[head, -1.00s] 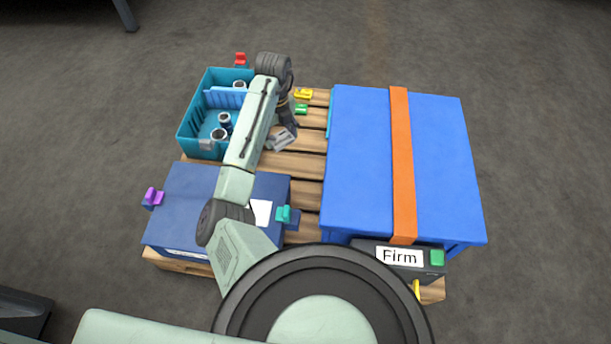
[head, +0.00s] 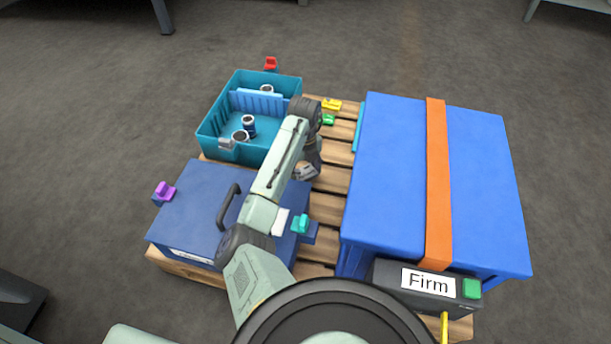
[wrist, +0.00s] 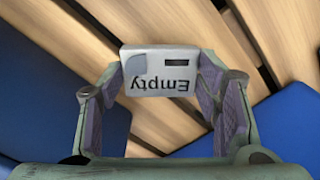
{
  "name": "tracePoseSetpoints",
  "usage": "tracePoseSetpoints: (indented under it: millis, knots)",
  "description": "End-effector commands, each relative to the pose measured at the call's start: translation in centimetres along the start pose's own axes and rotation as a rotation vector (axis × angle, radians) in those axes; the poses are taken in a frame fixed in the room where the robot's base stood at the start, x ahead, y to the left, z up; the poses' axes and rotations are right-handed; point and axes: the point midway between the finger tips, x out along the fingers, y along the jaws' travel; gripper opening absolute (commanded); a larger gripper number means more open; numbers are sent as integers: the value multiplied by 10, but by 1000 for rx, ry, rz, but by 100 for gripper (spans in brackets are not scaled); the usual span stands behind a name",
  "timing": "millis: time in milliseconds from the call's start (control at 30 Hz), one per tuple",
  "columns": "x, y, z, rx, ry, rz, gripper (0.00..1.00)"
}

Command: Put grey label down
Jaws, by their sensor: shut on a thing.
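The grey label (wrist: 160,85) shows in the wrist view as a small pale grey plate reading "Empty" upside down, with a dark slot and a darker grey corner. My gripper (wrist: 163,78) is shut on it, with one finger at each side. Slats and blue surfaces lie beyond it. In the head view the label (head: 306,172) is small and partly hidden by my wrist. It is over the slatted strip between the dark blue box and the large blue box. Its height above the slats is hard to tell.
A teal bin (head: 210,143) with several cups stands at the back left. A dark blue box (head: 190,205) with a handle is at front left. A large blue box (head: 385,180) with an orange strap (head: 438,180) fills the right. Bare pallet slats (head: 330,207) run between.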

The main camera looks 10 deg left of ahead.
Motion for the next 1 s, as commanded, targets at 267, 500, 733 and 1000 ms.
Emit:
tracePoseSetpoints:
  millis: [267, 500, 733, 1000]
  knots:
    - [28, 0, 0, 0, -1, 0, 34]
    - [30, 0, 0, 0, 0, 0, 34]
    - [31, 0, 0, 1, 0, 0, 70]
    - [31, 0, 0, 0, 0, 0, 78]
